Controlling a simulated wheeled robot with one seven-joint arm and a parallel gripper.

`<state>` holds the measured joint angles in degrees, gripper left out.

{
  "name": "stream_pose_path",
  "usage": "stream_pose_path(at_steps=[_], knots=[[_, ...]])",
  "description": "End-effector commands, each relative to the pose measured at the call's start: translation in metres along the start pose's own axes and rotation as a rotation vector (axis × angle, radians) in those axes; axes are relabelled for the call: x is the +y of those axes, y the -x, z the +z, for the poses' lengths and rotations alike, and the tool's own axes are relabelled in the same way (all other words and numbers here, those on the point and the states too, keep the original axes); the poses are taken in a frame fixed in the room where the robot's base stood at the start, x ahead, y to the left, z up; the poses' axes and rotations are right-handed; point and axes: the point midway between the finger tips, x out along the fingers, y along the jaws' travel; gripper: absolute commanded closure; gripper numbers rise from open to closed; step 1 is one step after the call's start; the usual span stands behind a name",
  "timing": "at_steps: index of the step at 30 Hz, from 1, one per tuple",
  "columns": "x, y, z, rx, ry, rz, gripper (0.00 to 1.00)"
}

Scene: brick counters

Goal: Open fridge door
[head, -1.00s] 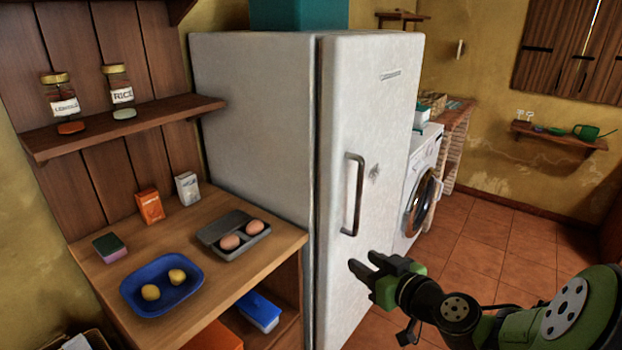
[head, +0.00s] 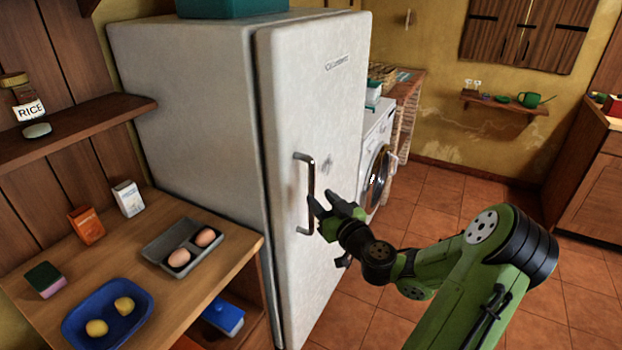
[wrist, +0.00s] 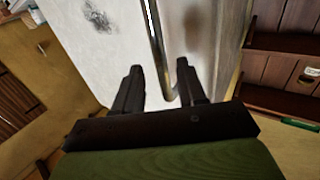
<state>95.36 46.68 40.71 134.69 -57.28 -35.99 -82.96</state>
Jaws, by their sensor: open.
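The white fridge (head: 190,110) stands with its door (head: 300,90) looking shut. A dark metal bar handle (head: 312,178) runs upright on the door front. My gripper (head: 322,197) is open at the handle's lower half, its fingers pointing at the door. In the wrist view the handle (wrist: 156,45) runs between my two fingers (wrist: 157,65), with its lower end showing between them. I see no closed grip on it. Whether the fingertips reach past the bar is hard to tell.
A wooden counter (head: 215,283) left of the fridge holds a blue tray (head: 75,338), an egg holder (head: 160,240) and small boxes. A washing machine (head: 378,132) stands beyond the fridge. Tiled floor (head: 440,205) lies open to the right.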

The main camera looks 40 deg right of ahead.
Motion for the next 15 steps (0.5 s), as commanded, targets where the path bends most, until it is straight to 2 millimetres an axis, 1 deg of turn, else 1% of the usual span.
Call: stream_pose_path(at_steps=[1,3,6,10,15], knots=[[-0.002,-0.014,-0.004,0.004,0.000,-0.004,0.59],[-0.001,-0.029,-0.003,0.003,0.000,-0.004,0.59],[0.000,-0.046,-0.003,0.003,-0.001,-0.001,0.59],[0.000,-0.058,-0.001,0.001,-0.002,0.000,0.59],[0.000,-0.060,0.000,0.000,-0.001,0.001,0.59]])
